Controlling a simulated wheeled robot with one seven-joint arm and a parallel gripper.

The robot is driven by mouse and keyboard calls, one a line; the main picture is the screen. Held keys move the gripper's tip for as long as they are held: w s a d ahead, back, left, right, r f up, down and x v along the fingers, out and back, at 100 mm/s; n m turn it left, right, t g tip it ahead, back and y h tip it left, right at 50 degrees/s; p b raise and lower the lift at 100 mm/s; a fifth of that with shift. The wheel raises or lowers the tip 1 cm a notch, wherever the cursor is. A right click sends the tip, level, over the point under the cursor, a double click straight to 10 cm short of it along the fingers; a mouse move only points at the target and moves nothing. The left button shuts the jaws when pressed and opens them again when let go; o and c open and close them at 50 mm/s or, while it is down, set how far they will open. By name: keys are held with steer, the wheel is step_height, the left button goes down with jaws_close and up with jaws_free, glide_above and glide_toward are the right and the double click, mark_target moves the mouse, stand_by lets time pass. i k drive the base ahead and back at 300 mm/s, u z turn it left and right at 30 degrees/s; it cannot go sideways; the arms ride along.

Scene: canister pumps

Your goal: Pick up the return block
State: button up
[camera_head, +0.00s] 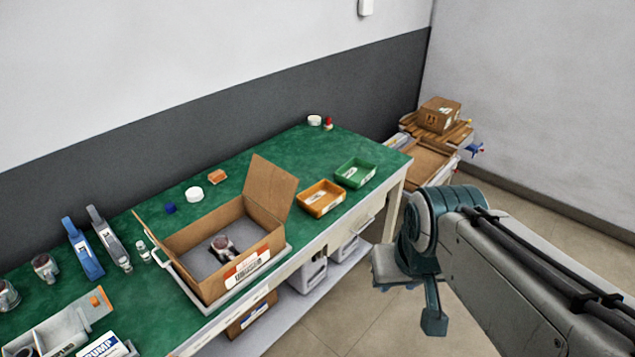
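No block in view can be read as marked "return". A small orange block (217,176) lies on the green bench top, near its back edge. A small dark blue block (169,208) sits to its left, behind the open cardboard box (190,241). My gripper (410,300) hangs in the air in front of the bench, right of the box and well apart from both blocks.
The box holds a small pump-like part (222,246). An orange tray (321,199) and a green tray (355,173) stand right of it. White lids, a blue tool (83,250) and a grey tool (108,239) are also on the bench. A side table (437,137) stands at the back right.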

mark_target(221, 247)
steer(key=u, duration=0.1)
steer(key=i, duration=0.6)
steer(key=u, duration=0.9)
steer(key=i, duration=0.5)
steer(key=u, duration=0.45)
